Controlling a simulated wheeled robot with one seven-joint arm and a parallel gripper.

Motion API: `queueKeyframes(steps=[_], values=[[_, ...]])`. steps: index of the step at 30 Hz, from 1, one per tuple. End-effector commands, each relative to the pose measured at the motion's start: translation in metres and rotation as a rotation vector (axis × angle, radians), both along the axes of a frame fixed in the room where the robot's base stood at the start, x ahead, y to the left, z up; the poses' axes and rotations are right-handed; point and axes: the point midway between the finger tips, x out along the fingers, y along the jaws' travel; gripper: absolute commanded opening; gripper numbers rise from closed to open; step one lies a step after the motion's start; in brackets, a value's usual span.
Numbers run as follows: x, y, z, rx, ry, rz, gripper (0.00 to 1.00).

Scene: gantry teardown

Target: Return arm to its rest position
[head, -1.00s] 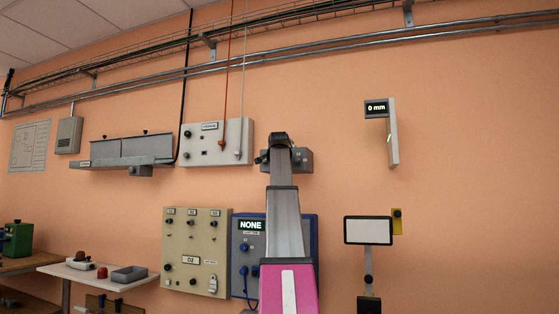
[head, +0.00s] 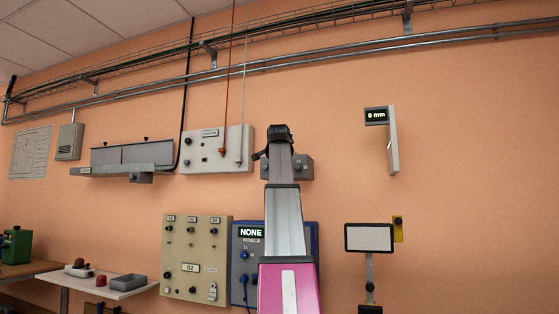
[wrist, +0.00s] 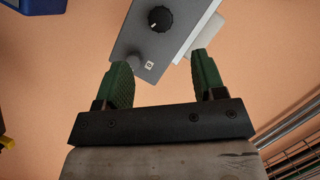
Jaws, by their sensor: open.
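My gripper (wrist: 158,82) shows in the wrist view with its two green finger pads apart and nothing between them. A grey box with a black knob (wrist: 160,19) lies beyond the fingertips; I cannot tell the distance. In the head view my arm rises in the middle. The dark wrist end at its top stands in front of a small grey box (head: 301,167) on the orange wall. The fingers are hidden in the head view.
Left of the arm are a white control panel (head: 217,149), a beige panel (head: 196,256) and a blue panel reading NONE (head: 250,244). A gauge reading 0 mm (head: 393,145) and a blank screen on a stand (head: 369,237) are at right. A shelf (head: 110,285) is lower left.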

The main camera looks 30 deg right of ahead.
Motion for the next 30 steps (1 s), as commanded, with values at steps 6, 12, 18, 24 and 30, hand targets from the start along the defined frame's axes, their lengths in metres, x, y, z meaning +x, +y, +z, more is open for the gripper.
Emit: queueKeyframes(steps=[6,12,18,24,30], values=[[0.000,0.000,0.000,0.000,0.000,0.000,0.63],[0.000,0.000,0.000,0.000,0.000,0.000,0.63],[0.012,0.004,-0.026,-0.001,0.033,0.016,0.63],[0.049,0.021,-0.119,-0.009,0.156,0.080,0.63],[0.081,0.047,-0.222,-0.024,0.293,0.161,0.63]])
